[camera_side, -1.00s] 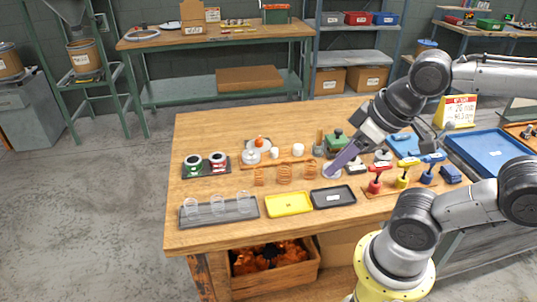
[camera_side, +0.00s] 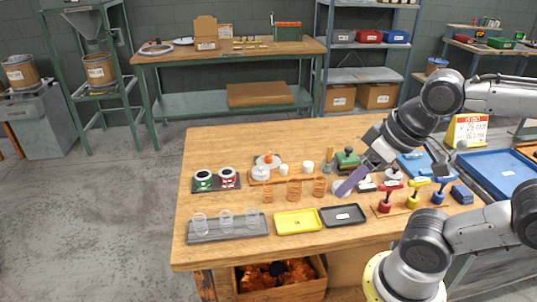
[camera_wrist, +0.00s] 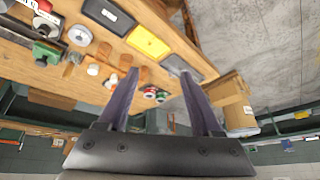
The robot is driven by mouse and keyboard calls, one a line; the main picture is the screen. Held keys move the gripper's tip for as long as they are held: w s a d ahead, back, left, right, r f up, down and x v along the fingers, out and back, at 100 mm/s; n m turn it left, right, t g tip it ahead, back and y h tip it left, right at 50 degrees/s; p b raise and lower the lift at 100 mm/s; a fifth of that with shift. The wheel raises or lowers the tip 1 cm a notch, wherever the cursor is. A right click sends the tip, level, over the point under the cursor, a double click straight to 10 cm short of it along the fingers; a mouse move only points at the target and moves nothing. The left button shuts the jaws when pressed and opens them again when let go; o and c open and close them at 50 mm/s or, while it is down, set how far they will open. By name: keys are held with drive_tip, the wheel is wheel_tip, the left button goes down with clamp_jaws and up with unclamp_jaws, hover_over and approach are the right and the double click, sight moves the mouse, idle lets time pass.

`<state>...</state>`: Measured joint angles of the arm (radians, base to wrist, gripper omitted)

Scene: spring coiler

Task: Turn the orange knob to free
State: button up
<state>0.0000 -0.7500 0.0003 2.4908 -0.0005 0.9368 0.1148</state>
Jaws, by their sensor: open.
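A small orange knob (camera_side: 268,157) sits on top of a pale round dish-like piece (camera_side: 262,163) behind the copper coils, in the side view. The way it is turned is too small to tell. My gripper (camera_side: 339,193) has long purple fingers pointing down and left, to the right of the knob and well apart from it. In the wrist view the two fingers of my gripper (camera_wrist: 157,74) stand apart with nothing held between them.
Copper coils (camera_side: 294,191) stand between knob and yellow tray (camera_side: 298,222). A black tray (camera_side: 343,215) lies below my fingers. Red, yellow and blue levers (camera_side: 413,194) stand to the right. Green and red cans (camera_side: 215,180) and a grey rack of clear cups (camera_side: 227,227) stand left.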

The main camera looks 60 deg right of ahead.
drive_tip(key=w+d+r+m, duration=0.2)
drive_tip(key=w+r+m, duration=0.4)
drive_tip(key=w+r, duration=0.4)
drive_tip(key=m+g, duration=0.6)
drive_tip(key=m, duration=0.3)
hover_over(269, 158)
drive_tip(key=w, duration=0.2)
wheel_tip(269, 158, down, 15)
drive_tip(key=f, duration=0.9)
drive_tip(key=s+f, duration=0.1)
drive_tip(key=f, duration=0.3)
drive_tip(key=shift+s+d+f, duration=0.1)
drive_tip(key=shift+d+f, duration=0.1)
drive_tip(key=shift+d, duration=0.2)
clamp_jaws()
